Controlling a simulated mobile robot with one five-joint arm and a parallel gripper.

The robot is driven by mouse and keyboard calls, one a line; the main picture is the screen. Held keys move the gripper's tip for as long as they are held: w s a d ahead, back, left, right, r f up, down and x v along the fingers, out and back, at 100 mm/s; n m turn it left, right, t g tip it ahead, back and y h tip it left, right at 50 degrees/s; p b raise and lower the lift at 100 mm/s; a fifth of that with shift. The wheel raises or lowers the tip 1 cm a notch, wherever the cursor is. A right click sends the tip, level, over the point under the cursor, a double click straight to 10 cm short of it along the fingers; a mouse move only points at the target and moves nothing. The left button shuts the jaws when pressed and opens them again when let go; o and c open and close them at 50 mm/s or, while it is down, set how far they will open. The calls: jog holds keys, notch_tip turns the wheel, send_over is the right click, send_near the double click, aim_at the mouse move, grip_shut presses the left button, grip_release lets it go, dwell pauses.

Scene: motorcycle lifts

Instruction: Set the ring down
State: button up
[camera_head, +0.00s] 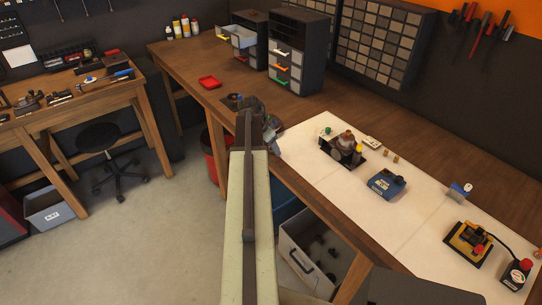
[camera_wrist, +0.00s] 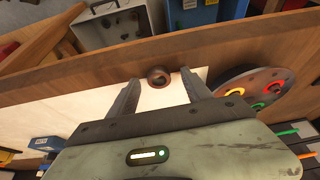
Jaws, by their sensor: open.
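A dark brown ring (camera_wrist: 159,76) shows in the wrist view, near the bench's wooden front edge. It appears to lie at the border of the white mat (camera_wrist: 90,118). My gripper (camera_wrist: 158,80) is open, with one finger on each side of the ring and a visible gap to each. I cannot tell the exact height of the fingers above the bench. In the head view my gripper (camera_head: 270,130) is over the bench at the mat's left end, and the ring is not visible there.
A round grey disc (camera_wrist: 236,84) with coloured rings lies close to the right finger. A blue box (camera_wrist: 46,144) is at lower left. In the head view, a black fixture (camera_head: 342,153) and a blue device (camera_head: 386,184) stand on the mat.

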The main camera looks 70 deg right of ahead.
grip_shut()
jog(key=shift+r, duration=0.1)
